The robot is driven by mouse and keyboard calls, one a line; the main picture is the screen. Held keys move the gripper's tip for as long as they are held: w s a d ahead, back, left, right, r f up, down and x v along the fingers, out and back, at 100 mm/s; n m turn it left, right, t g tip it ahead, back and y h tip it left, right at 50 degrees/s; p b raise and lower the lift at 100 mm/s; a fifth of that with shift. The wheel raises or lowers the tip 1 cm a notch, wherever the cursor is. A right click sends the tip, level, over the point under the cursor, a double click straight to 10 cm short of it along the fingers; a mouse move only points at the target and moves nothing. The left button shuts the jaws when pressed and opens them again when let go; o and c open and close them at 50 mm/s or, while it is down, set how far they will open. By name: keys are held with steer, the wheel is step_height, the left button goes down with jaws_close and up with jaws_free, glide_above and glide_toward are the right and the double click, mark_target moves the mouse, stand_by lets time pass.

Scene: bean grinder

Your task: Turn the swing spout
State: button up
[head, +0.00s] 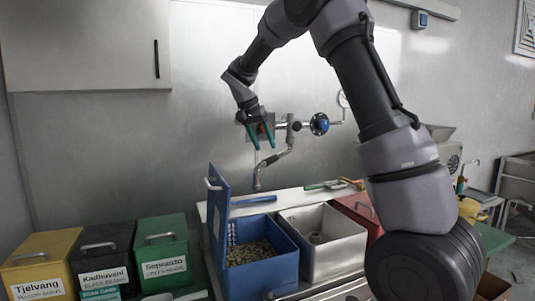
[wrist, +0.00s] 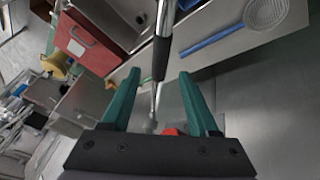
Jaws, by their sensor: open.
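The swing spout (head: 283,155) is a bent metal tube with a dark sleeve, hanging from a wall tap (head: 290,126) above the sink area. My gripper (head: 264,148) is open just left of the spout, its green fingers pointing down. In the wrist view, the spout (wrist: 165,22) with its black sleeve (wrist: 160,58) runs between the two open fingertips of my gripper (wrist: 158,78). I cannot tell whether a finger touches it. A small red part (wrist: 171,131) shows between the finger bases.
A blue valve wheel (head: 319,124) and a gauge (head: 342,99) sit right of the tap. Below stand an open blue bin (head: 262,279) with its lid (head: 217,215) raised, and a metal basin (head: 335,262). Yellow, black and green boxes (head: 162,240) stand at left.

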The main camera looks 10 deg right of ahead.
steer(key=shift+v, duration=2.7)
steer(key=s+d+r+n+t+y, duration=0.1)
steer(key=s+d+r+y, duration=0.2)
steer(key=s, duration=0.5)
steer(key=s+d+r+n+y, duration=0.1)
steer(key=s+d+r, duration=0.1)
steer(key=s+d, duration=0.5)
steer(key=s+f+t+y, duration=0.1)
steer(key=s+t, duration=0.1)
steer(key=s, duration=0.6)
steer(key=s+f+t+y, duration=0.1)
steer(key=s+f, duration=0.1)
steer(key=s, duration=0.6)
steer(key=shift+s+d+f+n+t, duration=0.2)
steer(key=shift+s+f+n+t, duration=0.1)
steer(key=shift+s+n+t, duration=0.1)
